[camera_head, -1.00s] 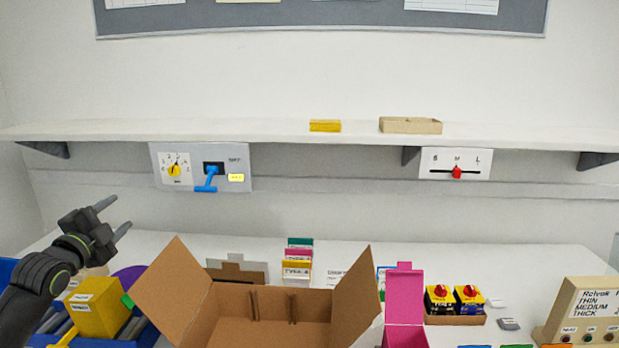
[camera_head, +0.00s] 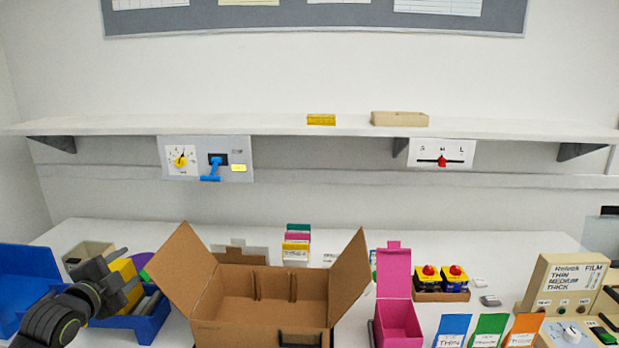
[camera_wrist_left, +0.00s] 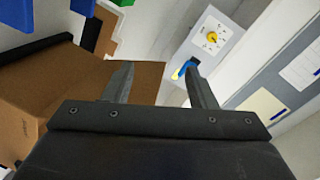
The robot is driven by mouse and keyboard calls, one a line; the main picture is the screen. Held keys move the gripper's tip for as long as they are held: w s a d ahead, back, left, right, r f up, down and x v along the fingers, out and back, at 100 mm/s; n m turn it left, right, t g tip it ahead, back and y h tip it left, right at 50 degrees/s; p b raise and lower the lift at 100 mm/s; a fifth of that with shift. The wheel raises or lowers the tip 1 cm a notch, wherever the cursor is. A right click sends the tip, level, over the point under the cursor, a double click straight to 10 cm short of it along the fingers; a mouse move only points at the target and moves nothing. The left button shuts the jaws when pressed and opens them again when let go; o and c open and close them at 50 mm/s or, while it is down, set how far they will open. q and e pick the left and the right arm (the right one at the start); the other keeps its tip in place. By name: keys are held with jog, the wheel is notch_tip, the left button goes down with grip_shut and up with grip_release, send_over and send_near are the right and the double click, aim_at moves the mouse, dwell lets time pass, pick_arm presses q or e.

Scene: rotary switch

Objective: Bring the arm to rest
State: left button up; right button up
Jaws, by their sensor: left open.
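My left gripper (camera_head: 130,269) is at the lower left in the head view, open and empty, its two fingers apart and pointing right. It is in front of the blue bin (camera_head: 150,326) and the yellow box (camera_head: 126,281), partly covering them; I cannot tell if it touches them. The open gripper also shows in the left wrist view (camera_wrist_left: 157,72), with nothing between its fingers. The rotary switch (camera_head: 181,161) with its yellow knob is on the panel under the shelf, well away from the gripper, and shows in the wrist view (camera_wrist_left: 211,38). My right gripper is not in view.
The open cardboard box (camera_head: 262,309) stands right of the left gripper, one flap reaching toward it. A blue lever (camera_head: 212,170) hangs beside the rotary switch. A pink box (camera_head: 398,318) stands further right. The white table (camera_head: 350,244) is bare along parts of its back.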

pick_arm(q)
jog(key=s+d+f+n+g+y, duration=0.1)
jog(key=s+d+f+n+g, duration=0.2)
jog(key=s+f, duration=0.55)
jog(key=s+d+f+n+g, duration=0.2)
jog(key=s+d+f, duration=0.1)
jog(key=s+f, duration=0.55)
jog(key=s+d+f+n+g+y, duration=0.1)
jog(key=s+f+n+g, duration=0.2)
jog(key=s, duration=0.6)
jog(key=s+d+f+n+g, duration=0.15)
jog(key=s+n, duration=0.25)
jog(key=s, duration=0.4)
jog(key=s+d+f+n+g+y, duration=0.1)
jog(key=s+f+n+g, duration=0.25)
jog(key=s, duration=0.55)
notch_tip(320, 180, down, 25)
jog(key=w+a, duration=0.1)
jog(key=a, duration=0.1)
jog(key=s+d+f+g, duration=0.1)
jog(key=s+f+g, duration=0.1)
jog(key=s+f, duration=1.3)
jog(key=shift+d+f+m+h, duration=0.25)
jog(key=shift+f+m+h, duration=0.05)
jog(key=shift+m+h, duration=0.15)
